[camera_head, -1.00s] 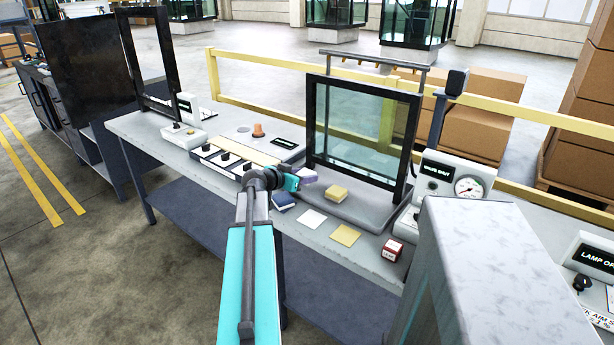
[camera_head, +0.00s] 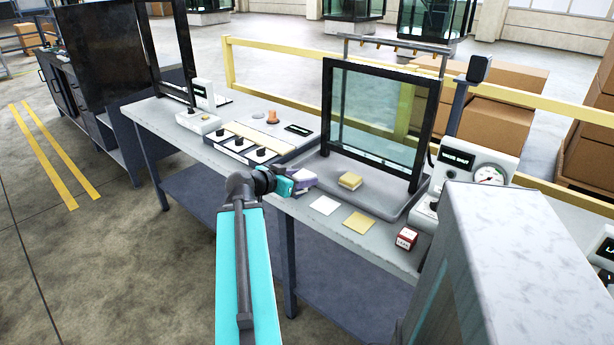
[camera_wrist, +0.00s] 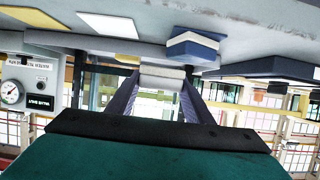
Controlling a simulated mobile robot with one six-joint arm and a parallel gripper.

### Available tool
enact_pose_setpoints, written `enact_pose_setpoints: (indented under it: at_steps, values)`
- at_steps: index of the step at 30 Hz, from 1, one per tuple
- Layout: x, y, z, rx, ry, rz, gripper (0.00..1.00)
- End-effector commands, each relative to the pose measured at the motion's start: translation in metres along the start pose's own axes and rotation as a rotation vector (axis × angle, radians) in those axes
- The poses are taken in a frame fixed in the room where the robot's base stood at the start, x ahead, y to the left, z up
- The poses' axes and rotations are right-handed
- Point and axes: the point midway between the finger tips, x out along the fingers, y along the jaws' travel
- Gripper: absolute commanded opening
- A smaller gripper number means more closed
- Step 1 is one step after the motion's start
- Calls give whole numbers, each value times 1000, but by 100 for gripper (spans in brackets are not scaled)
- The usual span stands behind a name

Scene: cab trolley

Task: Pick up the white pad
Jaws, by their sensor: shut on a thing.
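My gripper (camera_wrist: 160,92) is shut on the white pad (camera_wrist: 163,76), a pale block between its fingertips in the wrist view. In the head view my gripper (camera_head: 303,178) is over the bench's front part, left of the yellow pad; the held pad is hard to make out there. The wrist view is upside down, with the bench top along its upper edge. I cannot tell exactly how high the pad is above the bench.
A blue-and-white pad (camera_wrist: 195,45) sits close by on the bench. A yellow pad (camera_head: 350,181) is on the grey base of the framed glass pane (camera_head: 378,115).

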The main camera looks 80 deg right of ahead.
Motion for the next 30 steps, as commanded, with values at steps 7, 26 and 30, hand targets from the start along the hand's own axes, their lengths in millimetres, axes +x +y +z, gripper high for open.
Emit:
enact_pose_setpoints:
  at_steps: [7,26,30]
  values:
    - [-4,-4,0,0,-4,10,24]
    - [-4,-4,0,-1,-5,8,24]
    - [-10,-14,3,-11,-5,-13,24]
